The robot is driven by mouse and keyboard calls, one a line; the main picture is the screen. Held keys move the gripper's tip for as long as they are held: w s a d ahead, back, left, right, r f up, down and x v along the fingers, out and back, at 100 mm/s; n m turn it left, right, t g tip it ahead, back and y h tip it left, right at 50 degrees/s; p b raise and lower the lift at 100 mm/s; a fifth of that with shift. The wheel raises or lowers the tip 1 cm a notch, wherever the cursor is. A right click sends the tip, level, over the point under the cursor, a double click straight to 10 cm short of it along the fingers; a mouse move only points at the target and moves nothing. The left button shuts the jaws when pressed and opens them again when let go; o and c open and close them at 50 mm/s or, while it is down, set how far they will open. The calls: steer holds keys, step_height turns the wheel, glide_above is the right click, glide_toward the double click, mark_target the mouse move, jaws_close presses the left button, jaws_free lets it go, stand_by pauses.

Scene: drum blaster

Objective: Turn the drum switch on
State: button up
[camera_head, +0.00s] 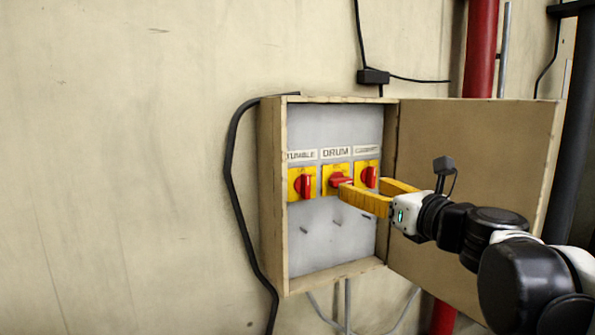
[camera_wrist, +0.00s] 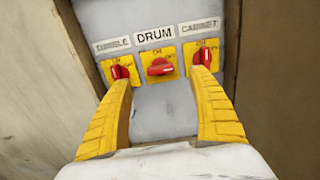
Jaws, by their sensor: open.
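The drum switch (camera_head: 341,182) is a red knob on a yellow plate, in the middle of a row of three under the label DRUM. In the wrist view the drum knob (camera_wrist: 159,67) lies about horizontal, while the knobs on either side stand more upright. My gripper (camera_head: 367,187) has yellow fingers, spread open and empty, in front of the switches. In the wrist view my gripper (camera_wrist: 161,84) has its fingers either side of the drum switch's line, tips lower than the drum knob. One finger partly overlaps the drum switch in the head view. Contact cannot be told.
The tumble switch (camera_head: 305,185) is on the left and the cabinet switch (camera_head: 368,177) on the right, close to my fingertips in the picture. The wooden box (camera_head: 272,200) has its door (camera_head: 480,160) open to the right, behind my arm. A black cable (camera_head: 232,190) hangs left.

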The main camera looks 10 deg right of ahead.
mark_target(343, 180)
steer(key=p+x, duration=0.1)
steer(key=x, duration=0.8)
steer(key=shift+f, duration=0.1)
steer(key=shift+s, duration=0.1)
steer(key=c, duration=1.2)
